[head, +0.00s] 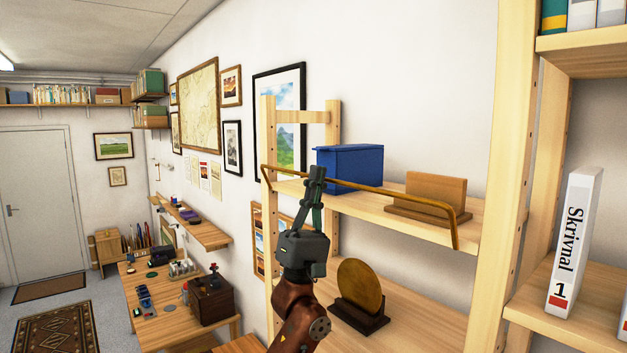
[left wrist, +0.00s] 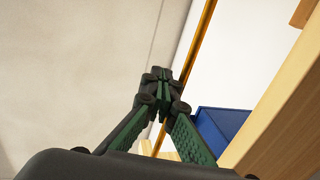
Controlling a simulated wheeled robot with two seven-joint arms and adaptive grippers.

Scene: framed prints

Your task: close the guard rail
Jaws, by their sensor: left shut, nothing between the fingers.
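The guard rail (head: 400,195) is a thin golden-brown bar with bent ends. It runs along the front of the upper shelf board (head: 345,204) of a light wood rack, passing in front of the things on it. In the left wrist view the rail (left wrist: 196,45) runs diagonally behind the fingertips. My left gripper (head: 316,172) is shut and empty, fingers pointing up, and its tips overlap the rail near its left part. It also shows shut in the left wrist view (left wrist: 161,75). I cannot tell whether the fingers touch the rail. My right gripper is out of view.
On the upper board stand a blue box (head: 350,168) and a wooden holder (head: 435,190). A round bronze disc (head: 360,284) on a dark stand is on the board below. A bookcase with a white binder (head: 575,240) is at right, a workbench (head: 160,322) at left.

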